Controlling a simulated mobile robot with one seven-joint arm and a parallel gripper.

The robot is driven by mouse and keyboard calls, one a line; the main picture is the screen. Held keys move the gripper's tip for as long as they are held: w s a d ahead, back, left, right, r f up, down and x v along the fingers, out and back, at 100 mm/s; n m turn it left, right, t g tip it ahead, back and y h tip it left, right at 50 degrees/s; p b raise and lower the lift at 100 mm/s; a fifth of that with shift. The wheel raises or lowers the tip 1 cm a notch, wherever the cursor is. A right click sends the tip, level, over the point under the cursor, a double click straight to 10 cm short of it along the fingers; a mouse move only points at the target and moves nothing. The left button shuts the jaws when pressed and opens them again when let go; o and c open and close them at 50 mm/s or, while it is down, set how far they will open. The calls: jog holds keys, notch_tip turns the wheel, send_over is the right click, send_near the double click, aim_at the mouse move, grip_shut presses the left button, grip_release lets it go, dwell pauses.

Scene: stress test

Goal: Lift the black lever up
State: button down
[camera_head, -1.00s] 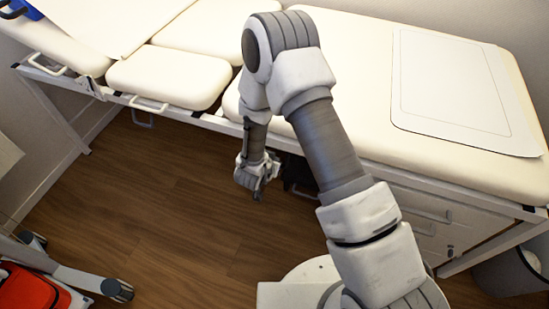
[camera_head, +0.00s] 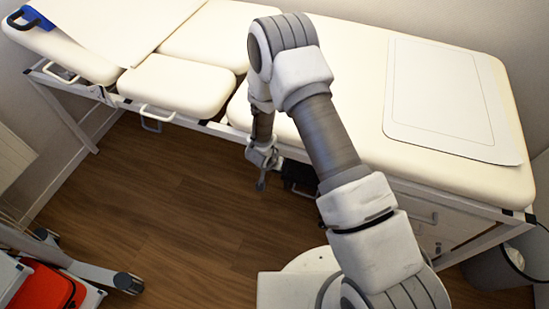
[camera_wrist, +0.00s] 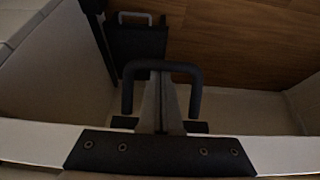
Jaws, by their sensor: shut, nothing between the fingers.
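In the wrist view a black U-shaped bar (camera_wrist: 186,67), which looks like the black lever, stands in front of a pale rail (camera_wrist: 30,133). A grey tapered piece (camera_wrist: 161,105), apparently my shut fingers, lies inside the bar's loop with its narrow end close to the crosspiece. I cannot tell whether they touch. In the head view my gripper (camera_head: 261,183) is shut, points down and is beside the couch's front edge. The lever cannot be made out in the head view.
The padded couch (camera_head: 195,88) spans the back. A dark box-like part (camera_head: 301,174) sits under its edge, right of my gripper. A red bag (camera_head: 45,288) and a wheeled stand (camera_head: 100,277) are at the lower left. The wooden floor (camera_head: 170,200) between is clear.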

jog(key=shift+s+a+r+g+p, duration=0.1)
jog(key=shift+s+r+g+p, duration=0.15)
jog(key=shift+r+g+p, duration=0.5)
jog(key=shift+s+f+p, duration=0.1)
jog(key=shift+f+p, duration=0.2)
jog(key=shift+p, duration=0.25)
jog(key=shift+s+r+p, duration=0.1)
jog(key=shift+p, duration=0.25)
jog(key=shift+r+y, duration=0.1)
jog(key=shift+y, duration=0.2)
jog(key=shift+r+t, duration=0.2)
jog(key=shift+t, duration=0.05)
